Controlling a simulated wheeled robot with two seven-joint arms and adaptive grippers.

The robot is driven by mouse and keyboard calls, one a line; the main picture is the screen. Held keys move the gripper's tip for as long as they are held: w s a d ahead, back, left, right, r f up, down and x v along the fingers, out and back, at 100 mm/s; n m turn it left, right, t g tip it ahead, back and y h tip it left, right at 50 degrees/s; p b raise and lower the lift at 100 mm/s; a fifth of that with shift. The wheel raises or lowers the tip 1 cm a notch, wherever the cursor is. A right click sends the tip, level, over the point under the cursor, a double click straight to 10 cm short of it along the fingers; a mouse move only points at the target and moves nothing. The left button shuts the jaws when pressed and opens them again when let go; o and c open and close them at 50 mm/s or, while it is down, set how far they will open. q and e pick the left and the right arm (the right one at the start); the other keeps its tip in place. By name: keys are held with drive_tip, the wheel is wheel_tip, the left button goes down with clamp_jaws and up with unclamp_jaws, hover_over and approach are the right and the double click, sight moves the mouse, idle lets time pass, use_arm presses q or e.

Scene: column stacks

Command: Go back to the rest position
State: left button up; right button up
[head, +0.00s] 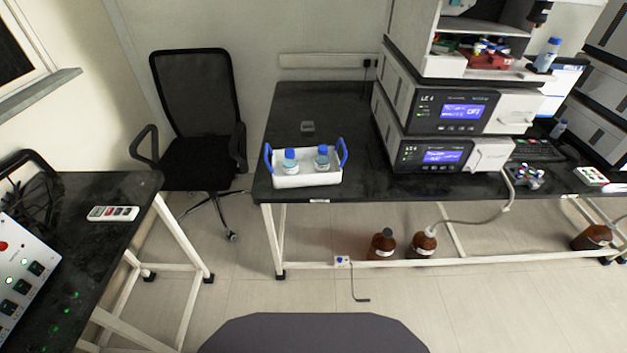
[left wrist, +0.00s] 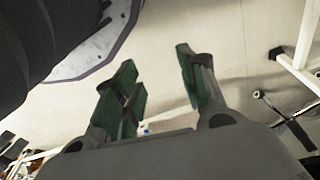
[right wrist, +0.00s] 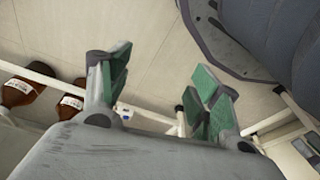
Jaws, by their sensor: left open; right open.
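My left gripper (left wrist: 160,88) shows in the left wrist view with its green-padded fingers apart and nothing between them. My right gripper (right wrist: 160,95) shows in the right wrist view, also with its fingers apart and empty. Both point down over the pale tiled floor, beside my own base. Neither gripper nor arm shows in the head view. In that view a white tray (head: 308,180) with blue handles stands on the black bench near its front left edge. It holds two blue-capped bottles, one on the left (head: 290,161) and one on the right (head: 323,158).
A stack of LC instruments (head: 440,110) stands on the bench (head: 300,105). Brown bottles (head: 382,244) sit on the floor below. A black office chair (head: 198,120) stands left of the bench. A side table (head: 110,190) at left holds a power strip. Floor before the bench is clear.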

use_arm(q)
drive_tip(key=s+a+p, duration=0.3)
drive_tip(key=s+p, duration=0.6)
drive_tip(key=s, duration=0.1)
drive_tip(key=s+a+r+g+p, duration=0.1)
drive_tip(key=s+a+p, duration=0.2)
drive_tip(key=s+p, duration=0.6)
drive_tip(key=shift+s+a+y+p, duration=0.3)
drive_tip(key=shift+s+a+y, duration=0.05)
drive_tip(key=shift+y, duration=0.05)
use_arm(e)
drive_tip(key=s+d, duration=0.3)
drive_tip(key=s, duration=0.7)
drive_tip(key=s+d+r+g, duration=0.1)
drive_tip(key=s+d, duration=0.2)
drive_tip(key=s, duration=0.6)
drive_tip(key=shift+s+d+h, duration=0.35)
drive_tip(key=shift+h, duration=0.05)
use_arm(q)
drive_tip(key=shift+w+d+r, duration=0.1)
use_arm(e)
drive_tip(key=shift+r, duration=0.1)
